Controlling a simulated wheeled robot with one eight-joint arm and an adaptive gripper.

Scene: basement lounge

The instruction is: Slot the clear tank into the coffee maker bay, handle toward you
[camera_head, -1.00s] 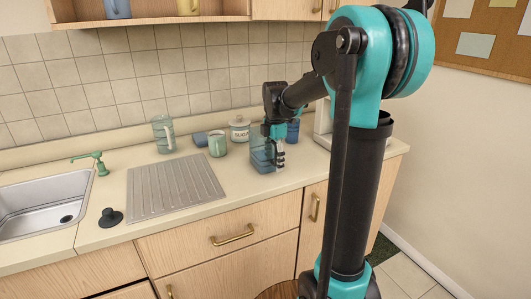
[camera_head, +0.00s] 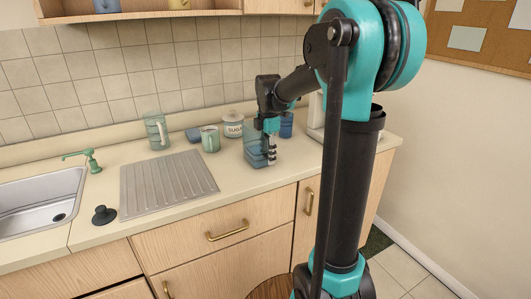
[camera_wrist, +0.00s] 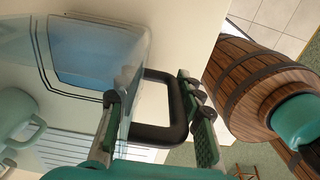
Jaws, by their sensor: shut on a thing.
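The clear bluish tank (camera_head: 252,150) is near the counter's right part, and it fills the upper left of the wrist view (camera_wrist: 95,65). My gripper (camera_head: 269,152) is on its right side. In the wrist view my gripper (camera_wrist: 158,122) is shut on the tank's black handle (camera_wrist: 152,77), with a finger on either side of the handle loop. I cannot tell whether the tank's base touches the counter. A pale appliance, apparently the coffee maker (camera_head: 316,118), stands at the right and is mostly hidden behind my arm; its bay is not visible.
A blue cup (camera_head: 286,125) stands just right of my gripper. A sugar jar (camera_head: 233,125), green mug (camera_head: 210,139) and clear pitcher (camera_head: 157,131) stand to the left. A ribbed drainboard (camera_head: 168,183) and sink (camera_head: 40,205) lie further left. A wooden barrel (camera_wrist: 255,85) stands below the counter.

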